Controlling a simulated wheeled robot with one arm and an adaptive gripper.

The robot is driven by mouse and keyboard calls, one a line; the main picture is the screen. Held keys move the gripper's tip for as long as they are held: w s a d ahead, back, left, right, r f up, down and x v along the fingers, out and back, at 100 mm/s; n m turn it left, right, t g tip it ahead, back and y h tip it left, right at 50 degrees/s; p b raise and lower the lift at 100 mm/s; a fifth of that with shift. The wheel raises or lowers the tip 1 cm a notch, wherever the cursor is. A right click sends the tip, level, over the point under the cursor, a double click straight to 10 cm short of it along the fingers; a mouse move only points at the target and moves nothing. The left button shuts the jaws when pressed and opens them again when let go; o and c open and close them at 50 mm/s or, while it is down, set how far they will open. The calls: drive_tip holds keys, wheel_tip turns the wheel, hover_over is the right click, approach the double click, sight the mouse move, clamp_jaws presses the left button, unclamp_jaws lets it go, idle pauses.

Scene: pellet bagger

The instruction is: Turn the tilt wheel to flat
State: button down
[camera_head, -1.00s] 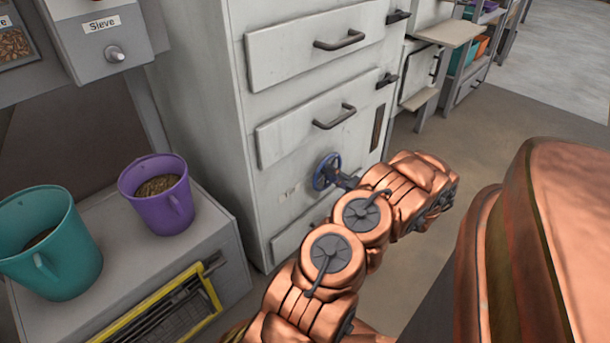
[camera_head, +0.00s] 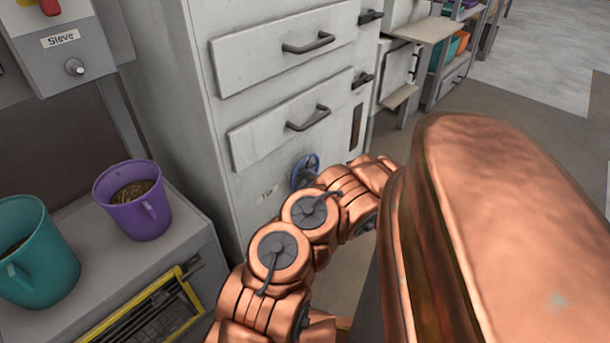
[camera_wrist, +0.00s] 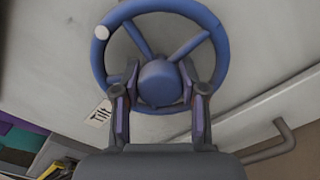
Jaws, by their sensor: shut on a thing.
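The blue tilt wheel (camera_head: 305,171) is on the front of the grey cabinet, low down beside a small label (camera_head: 267,194). In the wrist view the wheel (camera_wrist: 208,22) fills the upper middle, with a round hub, spokes and a pale round spot on its upper left rim. My gripper (camera_wrist: 160,86) has one finger on each side of the hub and is shut on the wheel there. The fingers cover part of the lower rim. In the head view my arm hides the gripper and the wheel's lower part.
Drawers with dark handles (camera_head: 308,118) sit above the wheel. A purple bucket (camera_head: 137,215) and a teal bucket (camera_head: 45,270) stand on a bench at left. A bent grey bar (camera_wrist: 270,148) shows at lower right in the wrist view. Floor is open at right.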

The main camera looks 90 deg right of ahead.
drive_tip(key=shift+s+f, duration=0.1)
drive_tip(key=c, duration=0.6)
unclamp_jaws()
drive_tip(key=shift+v, duration=3.65)
